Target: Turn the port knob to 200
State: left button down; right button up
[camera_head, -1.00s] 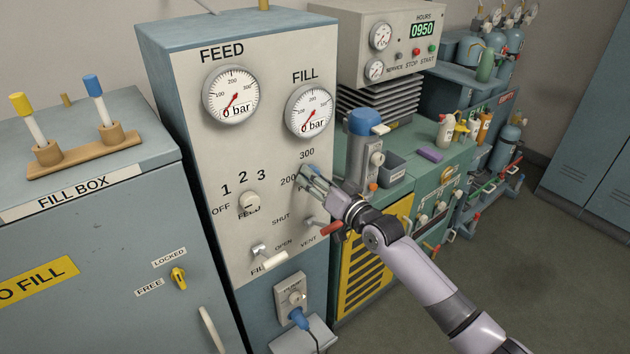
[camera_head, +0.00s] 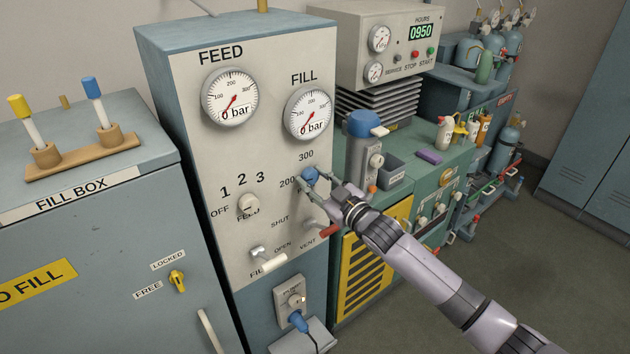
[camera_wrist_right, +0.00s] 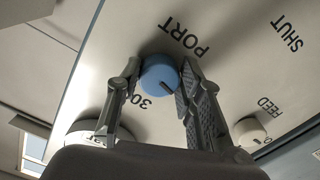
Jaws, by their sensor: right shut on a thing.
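The port knob (camera_head: 310,175) is a round blue knob on the grey panel, by the 200 and 300 marks. It also shows in the right wrist view (camera_wrist_right: 159,74), under the word PORT, with a dark pointer line on its face. My right gripper (camera_head: 313,181) is at the knob, and its fingers (camera_wrist_right: 160,80) lie on either side of it, shut on it. In the head view the 200 mark is left of the knob and the 300 mark above it. Which mark the pointer line faces is hard to tell. My left gripper is out of view.
The feed knob (camera_head: 248,204) is left of the port knob. A white-handled lever (camera_head: 268,262) and a red-handled vent lever (camera_head: 327,231) sit below, close to my right gripper. The feed gauge (camera_head: 230,97) and fill gauge (camera_head: 308,113) are above.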

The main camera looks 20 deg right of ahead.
jog(key=shift+n, duration=1.1)
jog(key=o, duration=1.2)
jog(key=shift+c, duration=0.2)
jog(key=v, duration=1.2)
